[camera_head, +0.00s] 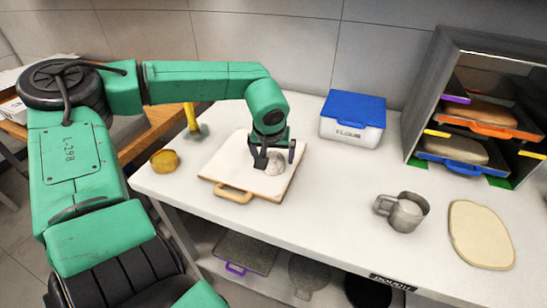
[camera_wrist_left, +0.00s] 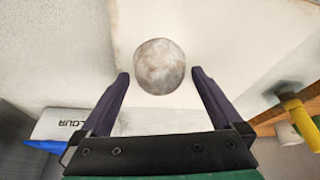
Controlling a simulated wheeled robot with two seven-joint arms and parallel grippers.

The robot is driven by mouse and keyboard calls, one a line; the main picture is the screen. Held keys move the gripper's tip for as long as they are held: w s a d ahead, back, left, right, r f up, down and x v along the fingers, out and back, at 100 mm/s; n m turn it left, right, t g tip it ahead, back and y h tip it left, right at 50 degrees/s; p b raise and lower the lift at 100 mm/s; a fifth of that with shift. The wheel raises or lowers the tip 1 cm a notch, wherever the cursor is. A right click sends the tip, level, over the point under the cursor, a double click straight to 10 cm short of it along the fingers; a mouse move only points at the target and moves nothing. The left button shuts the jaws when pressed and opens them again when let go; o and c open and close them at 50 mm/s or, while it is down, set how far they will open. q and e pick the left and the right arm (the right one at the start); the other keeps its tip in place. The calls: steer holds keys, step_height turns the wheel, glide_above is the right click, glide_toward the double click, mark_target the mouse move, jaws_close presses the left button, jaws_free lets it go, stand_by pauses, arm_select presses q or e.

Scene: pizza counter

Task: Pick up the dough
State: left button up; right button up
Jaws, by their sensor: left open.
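The dough (camera_head: 276,162) is a pale, greyish round ball on the wooden board (camera_head: 222,165) in the head view. The left wrist view shows the dough (camera_wrist_left: 159,66) between and just beyond my two dark fingertips. My left gripper (camera_head: 277,157) is open and points down over the board, with a finger on each side of the ball. A gap shows on both sides of the dough in the left wrist view (camera_wrist_left: 159,76). My right gripper is not in view.
A flour box with a blue lid (camera_head: 352,118) stands behind the board to the right. A metal cup (camera_head: 403,211), a flat pale oval piece (camera_head: 481,235) and a tray rack (camera_head: 446,62) are further right. A yellowish round item (camera_head: 165,161) lies at the left edge.

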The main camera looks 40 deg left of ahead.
arm_select(q)
steer(key=shift+w+a+f, duration=0.2)
steer(key=shift+f, duration=0.35)
steer(key=c, duration=0.9)
